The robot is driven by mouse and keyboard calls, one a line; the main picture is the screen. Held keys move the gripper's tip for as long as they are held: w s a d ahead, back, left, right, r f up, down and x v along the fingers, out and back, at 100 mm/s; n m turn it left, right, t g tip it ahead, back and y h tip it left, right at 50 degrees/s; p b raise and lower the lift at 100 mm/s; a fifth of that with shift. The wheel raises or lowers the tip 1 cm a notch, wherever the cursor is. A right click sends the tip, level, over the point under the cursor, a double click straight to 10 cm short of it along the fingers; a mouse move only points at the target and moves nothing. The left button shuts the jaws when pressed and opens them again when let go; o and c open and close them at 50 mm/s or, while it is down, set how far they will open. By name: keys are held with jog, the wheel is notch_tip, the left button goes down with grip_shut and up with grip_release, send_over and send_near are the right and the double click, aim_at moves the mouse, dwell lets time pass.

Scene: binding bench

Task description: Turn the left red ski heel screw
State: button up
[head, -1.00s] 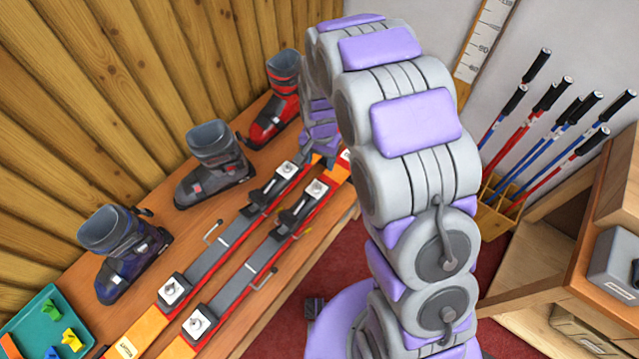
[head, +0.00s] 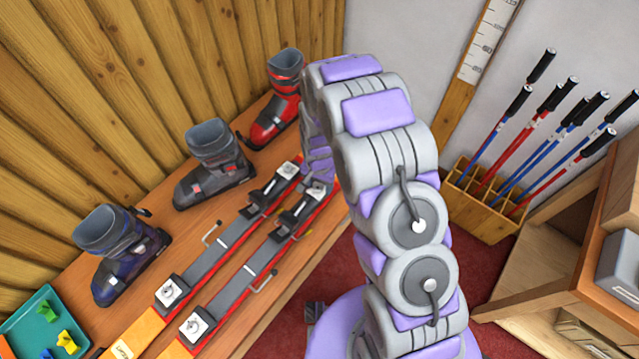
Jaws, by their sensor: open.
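Two red skis lie side by side on the wooden bench: a left red ski (head: 239,259) and a right one (head: 279,255). Each has a grey binding with a pale screw plate at both ends. On the left ski, the near plate (head: 170,291) and the far plate (head: 287,171) show. On the right ski, the near plate (head: 195,325) and the far plate (head: 316,190) show. I cannot tell from the picture which end is the heel. My gripper (head: 321,184) is open and low beside the right ski's far plate; its fingertips are mostly hidden behind my arm.
A blue boot (head: 122,245), a grey boot (head: 213,165) and a red-black boot (head: 276,105) stand along the plank wall. A teal tray (head: 38,318) holds small coloured pieces. A wooden rack (head: 490,212) of ski poles stands right. Brake arms (head: 265,279) stick out beside the bindings.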

jog(key=shift+a, duration=0.4)
jog(key=shift+c, duration=0.3)
jog(key=shift+a, duration=0.15)
jog(key=shift+c, duration=0.9)
jog(key=shift+d, duration=0.5)
jog(key=c, duration=0.6)
jog(key=shift+a, duration=0.1)
grip_shut()
jog(key=shift+n, duration=0.4)
jog(key=n+p, duration=0.3)
jog(key=n, duration=0.2)
jog(key=shift+a+r, duration=0.1)
jog(key=n+p, duration=0.1)
jog(key=n, duration=0.5)
jog(key=shift+p, duration=0.3)
